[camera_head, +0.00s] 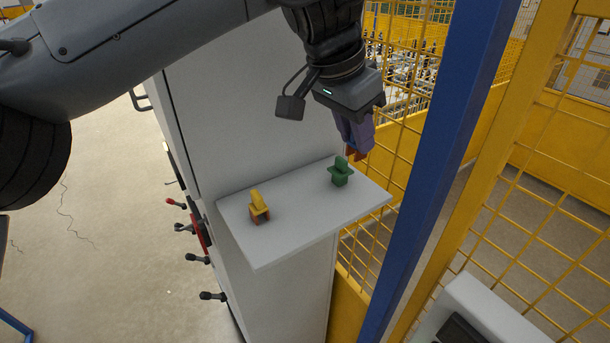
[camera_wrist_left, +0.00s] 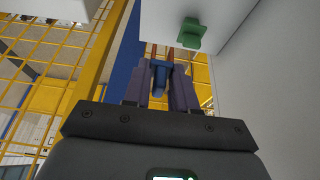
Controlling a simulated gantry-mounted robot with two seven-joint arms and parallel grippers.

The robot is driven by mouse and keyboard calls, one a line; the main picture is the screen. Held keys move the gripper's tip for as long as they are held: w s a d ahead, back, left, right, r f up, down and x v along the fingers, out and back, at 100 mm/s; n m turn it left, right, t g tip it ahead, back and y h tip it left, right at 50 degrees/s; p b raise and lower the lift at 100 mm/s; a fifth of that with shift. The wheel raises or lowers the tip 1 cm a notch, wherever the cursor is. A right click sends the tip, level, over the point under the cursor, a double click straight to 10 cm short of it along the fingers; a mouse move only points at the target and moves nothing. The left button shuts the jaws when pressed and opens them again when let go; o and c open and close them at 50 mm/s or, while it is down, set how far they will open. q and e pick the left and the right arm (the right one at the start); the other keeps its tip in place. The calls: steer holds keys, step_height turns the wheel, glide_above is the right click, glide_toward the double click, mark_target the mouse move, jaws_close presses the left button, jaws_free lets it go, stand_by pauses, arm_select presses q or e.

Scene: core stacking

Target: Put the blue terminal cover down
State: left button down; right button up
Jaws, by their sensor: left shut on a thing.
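My left gripper (camera_head: 357,154) hangs over the far right part of the white shelf, beyond the green cover. In the left wrist view my left gripper (camera_wrist_left: 161,60) is shut on the blue terminal cover (camera_wrist_left: 159,77), which sits between its purple fingers. In the head view the blue cover cannot be told apart from the fingers. A green cover (camera_head: 341,173) stands on the white shelf (camera_head: 290,228), close to the fingertips; it also shows in the left wrist view (camera_wrist_left: 191,34). My right gripper is not in view.
A yellow and orange piece (camera_head: 258,206) stands on the shelf's left part. The shelf's middle is bare. A tall grey cabinet (camera_head: 250,110) stands behind it. A blue post (camera_head: 440,150) and yellow mesh fence (camera_head: 400,130) are close on the right.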

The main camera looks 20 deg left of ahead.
arm_select(q)
steer(key=s+a+f, duration=0.1)
steer(key=a, duration=0.1)
steer(key=a+f, duration=0.2)
steer(key=a, duration=0.1)
steer(key=s+a+f, duration=0.1)
steer(key=a, duration=0.1)
steer(key=shift+s+a+f, duration=0.2)
steer(key=shift+s+f, duration=0.1)
steer(key=shift+f, duration=2.05)
steer(key=shift+f, duration=0.15)
steer(key=c, duration=0.9)
jaws_free()
steer(key=v, duration=1.2)
